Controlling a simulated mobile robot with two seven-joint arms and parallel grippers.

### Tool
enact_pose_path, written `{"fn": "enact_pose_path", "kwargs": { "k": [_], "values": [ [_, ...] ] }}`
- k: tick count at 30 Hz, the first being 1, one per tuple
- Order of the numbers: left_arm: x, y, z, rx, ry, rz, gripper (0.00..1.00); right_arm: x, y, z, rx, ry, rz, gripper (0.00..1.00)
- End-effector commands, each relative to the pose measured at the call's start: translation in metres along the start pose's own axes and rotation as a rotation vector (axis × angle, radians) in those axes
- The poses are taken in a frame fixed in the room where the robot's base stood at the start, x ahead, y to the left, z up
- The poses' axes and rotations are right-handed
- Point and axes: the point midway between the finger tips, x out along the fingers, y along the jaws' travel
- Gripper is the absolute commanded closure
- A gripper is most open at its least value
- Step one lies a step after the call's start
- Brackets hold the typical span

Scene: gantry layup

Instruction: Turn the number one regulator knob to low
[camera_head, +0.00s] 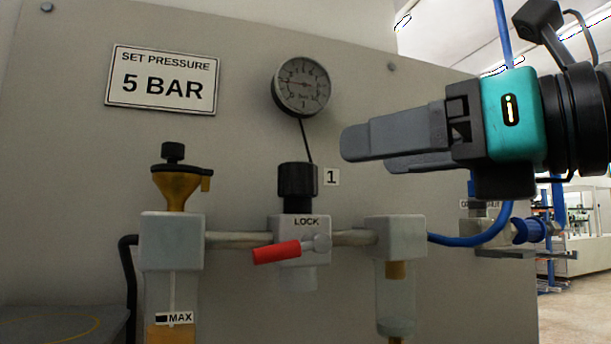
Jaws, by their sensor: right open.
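The number one regulator knob (297,181) is a black ribbed cap on top of the middle regulator body (302,250), which is marked LOCK. A small label reading 1 (331,177) is beside it on the panel. A round pressure gauge (302,86) is on the panel above, with a thin black line running down to the knob. My right gripper (365,150) comes in from the right, its grey fingers pointing left, above and to the right of the knob and apart from it. It is open and empty. My left gripper is not in view.
A red-handled lever (277,252) sticks out in front of the regulator body. An amber filter unit (173,225) stands left and a clear bowl unit (395,270) right, joined by pipes. A blue hose (480,236) runs right. A sign (162,80) reads SET PRESSURE 5 BAR.

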Motion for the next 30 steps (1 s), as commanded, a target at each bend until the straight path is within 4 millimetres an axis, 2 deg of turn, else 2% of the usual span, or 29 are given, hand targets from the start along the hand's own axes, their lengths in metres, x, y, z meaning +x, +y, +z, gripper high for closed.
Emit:
{"fn": "enact_pose_path", "kwargs": {
  "k": [9,15,21,30],
  "values": [
    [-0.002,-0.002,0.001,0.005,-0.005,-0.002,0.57,0.067,0.001,-0.001,0.001,0.006,0.003,0.32],
    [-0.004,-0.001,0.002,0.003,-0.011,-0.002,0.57,0.098,0.000,0.000,0.000,0.004,0.002,0.32],
    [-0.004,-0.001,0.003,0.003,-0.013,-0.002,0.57,0.112,0.000,-0.001,0.000,0.004,0.000,0.32],
    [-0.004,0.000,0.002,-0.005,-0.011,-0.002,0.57,0.113,0.000,-0.001,-0.001,0.004,0.000,0.34]
  ]
}}
